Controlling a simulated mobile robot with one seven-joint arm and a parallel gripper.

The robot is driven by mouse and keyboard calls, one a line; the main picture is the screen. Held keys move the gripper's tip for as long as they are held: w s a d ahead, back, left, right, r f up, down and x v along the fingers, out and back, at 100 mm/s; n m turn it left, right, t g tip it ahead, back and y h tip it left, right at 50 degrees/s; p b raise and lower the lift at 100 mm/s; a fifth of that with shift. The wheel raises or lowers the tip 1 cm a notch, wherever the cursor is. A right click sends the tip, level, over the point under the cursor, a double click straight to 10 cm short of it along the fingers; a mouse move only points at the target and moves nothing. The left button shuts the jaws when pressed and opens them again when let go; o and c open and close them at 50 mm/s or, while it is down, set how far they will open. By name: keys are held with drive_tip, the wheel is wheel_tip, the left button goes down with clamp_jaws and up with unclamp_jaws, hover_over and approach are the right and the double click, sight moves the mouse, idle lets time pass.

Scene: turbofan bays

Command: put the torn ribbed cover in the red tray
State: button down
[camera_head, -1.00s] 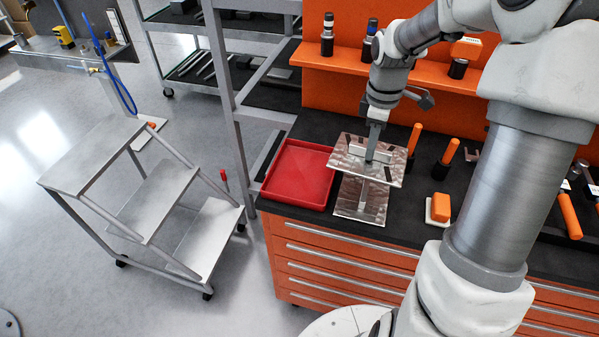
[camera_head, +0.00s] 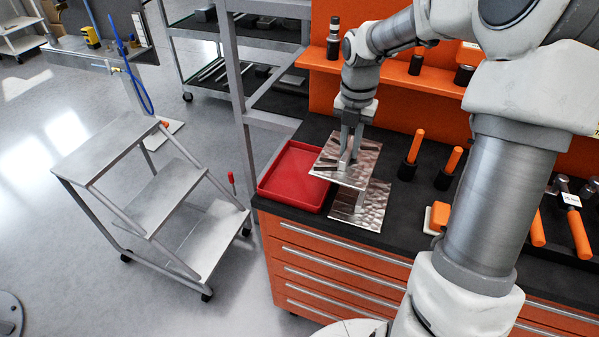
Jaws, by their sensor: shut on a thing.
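My gripper (camera_head: 347,158) points down and is shut on a ribbed part in the middle of a shiny metal cover (camera_head: 355,178). The cover is a square plate with dark strips near its edges; I take it for the ribbed cover, but no tear can be made out. It is held above the worktop, a little tilted, and its left corner overlaps the right edge of the red tray (camera_head: 290,196) in the picture. The tray is shallow and its visible floor is empty. A second shiny plate (camera_head: 372,213) lies on the worktop below, partly hidden by the held cover.
The dark worktop (camera_head: 412,225) sits on an orange drawer cabinet (camera_head: 330,262). Orange-handled tools (camera_head: 415,146) stand right of the cover, and an orange block (camera_head: 439,215) lies near my arm. A grey shelf upright (camera_head: 237,90) rises behind the tray. Grey steps (camera_head: 150,210) stand left.

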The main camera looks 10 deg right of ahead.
drive_tip(key=shift+w+a, duration=0.1)
drive_tip(key=shift+a, duration=0.05)
drive_tip(key=w+a+f, duration=0.2)
drive_tip(key=a, duration=0.1)
drive_tip(key=w+a+f, duration=0.2)
drive_tip(key=a, duration=0.1)
drive_tip(key=w+a+f, duration=0.2)
drive_tip(key=w+f, duration=0.1)
drive_tip(key=shift+a, duration=0.4)
drive_tip(key=shift+w+f+b, duration=0.1)
drive_tip(key=shift+f+b, duration=0.2)
drive_tip(key=shift+f, duration=1.65)
drive_tip(key=shift+f, duration=0.1)
drive_tip(key=shift+f, duration=0.15)
drive_tip(key=c, duration=0.8)
unclamp_jaws()
wheel_tip(320, 180, up, 12)
drive_tip(key=shift+r+p, duration=0.25)
drive_tip(key=shift+p, duration=0.15)
